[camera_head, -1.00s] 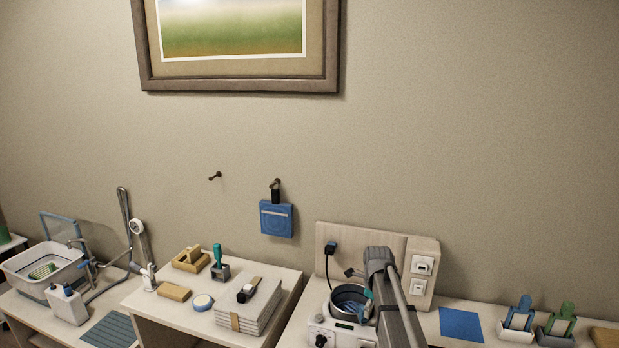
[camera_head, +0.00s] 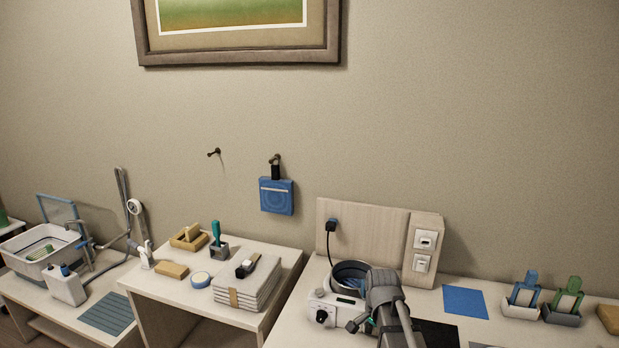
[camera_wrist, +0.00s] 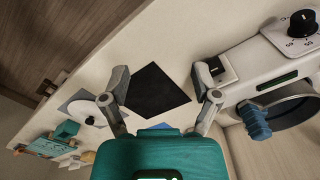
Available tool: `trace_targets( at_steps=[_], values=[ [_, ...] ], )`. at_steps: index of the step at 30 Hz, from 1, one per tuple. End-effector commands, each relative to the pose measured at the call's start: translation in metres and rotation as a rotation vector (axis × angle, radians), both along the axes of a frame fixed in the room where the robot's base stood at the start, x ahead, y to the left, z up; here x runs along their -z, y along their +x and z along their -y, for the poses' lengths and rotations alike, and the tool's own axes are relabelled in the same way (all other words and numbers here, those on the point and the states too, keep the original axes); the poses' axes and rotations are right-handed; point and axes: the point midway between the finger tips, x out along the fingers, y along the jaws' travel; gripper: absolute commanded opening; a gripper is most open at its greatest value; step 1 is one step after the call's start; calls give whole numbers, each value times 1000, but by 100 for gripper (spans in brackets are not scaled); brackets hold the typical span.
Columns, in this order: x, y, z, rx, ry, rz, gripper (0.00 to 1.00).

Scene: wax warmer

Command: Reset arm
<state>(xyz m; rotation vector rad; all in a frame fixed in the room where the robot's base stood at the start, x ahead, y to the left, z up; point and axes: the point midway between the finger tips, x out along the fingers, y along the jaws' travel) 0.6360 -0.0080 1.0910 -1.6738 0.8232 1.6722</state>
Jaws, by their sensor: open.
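My gripper (camera_wrist: 160,84) is open and empty in the wrist view, its two fingers spread wide above the white counter, with a dark square mat (camera_wrist: 158,92) showing beyond the gap. The wax warmer (camera_wrist: 285,68), white with a black dial, is at the right of that view, beside the right finger and apart from it. A ribbed blue piece (camera_wrist: 255,122) shows at its pot. In the head view my arm covers the lower right of the wax warmer (camera_head: 331,309), and the fingertips are hard to make out there.
A blue sheet (camera_head: 465,301) and blue and green holders (camera_head: 563,302) lie to the right. A stack of towels (camera_head: 243,287) is on the left table.

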Motion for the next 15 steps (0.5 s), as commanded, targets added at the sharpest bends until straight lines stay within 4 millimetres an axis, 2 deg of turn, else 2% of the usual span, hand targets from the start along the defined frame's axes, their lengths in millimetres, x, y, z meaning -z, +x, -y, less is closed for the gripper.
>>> trace_targets(
  at_steps=[1, 3, 15],
  values=[
    [10, -13, -1, -69, 0, 0, 79],
    [16, -24, -2, -172, -1, -1, 79],
    [50, -82, -7, -731, -2, -1, 79]
  ],
)
